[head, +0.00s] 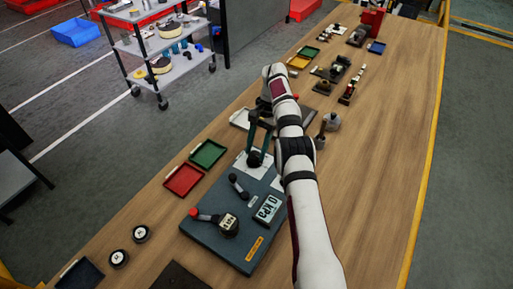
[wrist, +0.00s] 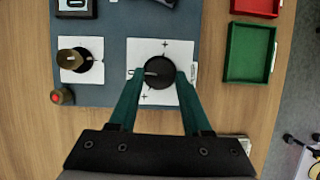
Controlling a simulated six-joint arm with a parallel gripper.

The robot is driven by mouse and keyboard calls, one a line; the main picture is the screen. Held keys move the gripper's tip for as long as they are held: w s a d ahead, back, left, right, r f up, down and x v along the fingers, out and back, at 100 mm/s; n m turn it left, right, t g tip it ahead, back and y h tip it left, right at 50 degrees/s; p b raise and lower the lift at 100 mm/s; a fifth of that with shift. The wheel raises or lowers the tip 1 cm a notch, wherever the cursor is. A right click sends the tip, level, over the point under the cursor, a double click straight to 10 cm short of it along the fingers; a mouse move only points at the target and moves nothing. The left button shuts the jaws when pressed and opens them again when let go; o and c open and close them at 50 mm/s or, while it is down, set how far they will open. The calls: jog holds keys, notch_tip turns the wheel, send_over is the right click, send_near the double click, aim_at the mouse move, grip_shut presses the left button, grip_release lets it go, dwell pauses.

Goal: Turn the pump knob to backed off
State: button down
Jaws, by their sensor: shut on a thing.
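The pump knob (wrist: 158,84) is a round black knob with a white pointer line. It stands on a white card with small dark marks, at the edge of the blue-grey panel (wrist: 112,55). In the wrist view the pointer points left. My gripper (wrist: 160,74) has its two green fingers on either side of the knob, shut on it. In the head view my gripper (head: 257,146) reaches down to the knob (head: 254,160) at the panel's far end. Its fingers and my arm partly cover the card there.
The panel also carries a black lever (head: 238,186), a red-tipped handle (head: 206,215) and a display (head: 267,208). A green tray (head: 208,154) and a red tray (head: 183,180) lie left of it. More equipment stands farther along the bench. The bench's right side is largely clear.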

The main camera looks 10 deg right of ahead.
aim_at(259, 153)
jog(key=shift+c, duration=1.7)
grip_release()
jog(key=r, duration=0.4)
jog(key=shift+s+d+r, duration=0.15)
jog(key=shift+d+r, duration=0.15)
jog(key=s+d+r, duration=0.6)
jog(key=d, duration=0.3)
jog(key=shift+s+r, duration=0.15)
jog(key=shift+r, duration=0.05)
jog(key=shift+r, duration=0.1)
